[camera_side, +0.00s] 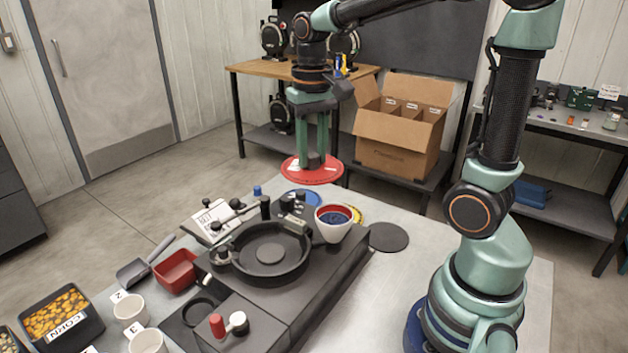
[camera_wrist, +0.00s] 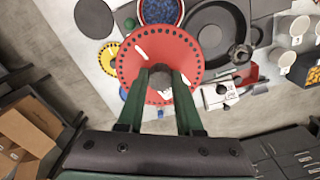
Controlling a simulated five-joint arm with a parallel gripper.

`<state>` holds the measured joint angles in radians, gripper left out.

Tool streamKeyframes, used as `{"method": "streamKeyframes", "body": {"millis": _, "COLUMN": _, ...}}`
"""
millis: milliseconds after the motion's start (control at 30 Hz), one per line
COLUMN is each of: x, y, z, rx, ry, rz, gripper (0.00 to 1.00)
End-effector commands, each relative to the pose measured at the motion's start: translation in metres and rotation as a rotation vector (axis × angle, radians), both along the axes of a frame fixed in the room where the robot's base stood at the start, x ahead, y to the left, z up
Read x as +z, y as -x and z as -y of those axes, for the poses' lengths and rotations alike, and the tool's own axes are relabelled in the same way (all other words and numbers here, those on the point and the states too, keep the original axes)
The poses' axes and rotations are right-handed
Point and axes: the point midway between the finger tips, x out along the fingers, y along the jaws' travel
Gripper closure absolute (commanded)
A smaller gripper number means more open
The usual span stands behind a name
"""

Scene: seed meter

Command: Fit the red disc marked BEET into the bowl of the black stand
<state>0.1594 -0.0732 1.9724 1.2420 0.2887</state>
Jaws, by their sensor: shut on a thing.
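The red disc (camera_side: 296,174) has a ring of small holes near its edge and white marks; I cannot read its lettering. My gripper (camera_side: 313,158) points down and is shut on the dark hub at the disc's middle. It holds the disc roughly level, raised behind the far end of the table. In the wrist view the disc (camera_wrist: 190,50) hangs between and beyond the fingertips of my gripper (camera_wrist: 160,76). The black stand (camera_side: 310,290) has a round open bowl (camera_side: 268,250), nearer the side camera than the disc. The bowl also shows in the wrist view (camera_wrist: 212,20), partly covered by the disc.
A hopper cup (camera_side: 335,222) with blue contents stands at the bowl's right. A blue disc (camera_side: 300,198), a yellow disc (camera_side: 357,213) and a dark disc (camera_side: 388,237) lie nearby. Cups and trays fill the front left.

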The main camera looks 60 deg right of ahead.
Motion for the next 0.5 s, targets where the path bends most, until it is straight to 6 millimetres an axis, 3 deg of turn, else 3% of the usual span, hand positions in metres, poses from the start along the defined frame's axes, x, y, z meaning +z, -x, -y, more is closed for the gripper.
{"method": "streamKeyframes", "body": {"millis": 33, "x": -0.001, "y": -0.006, "z": -0.020, "rx": 0.041, "ry": 0.000, "rz": -0.002, "gripper": 1.00}}
{"method": "streamKeyframes", "body": {"millis": 200, "x": -0.001, "y": -0.017, "z": -0.072, "rx": 0.124, "ry": 0.000, "rz": -0.001, "gripper": 1.00}}
{"method": "streamKeyframes", "body": {"millis": 433, "x": -0.002, "y": -0.020, "z": -0.118, "rx": 0.196, "ry": 0.000, "rz": 0.000, "gripper": 1.00}}
{"method": "streamKeyframes", "body": {"millis": 500, "x": -0.017, "y": -0.020, "z": -0.115, "rx": 0.188, "ry": 0.001, "rz": -0.006, "gripper": 1.00}}
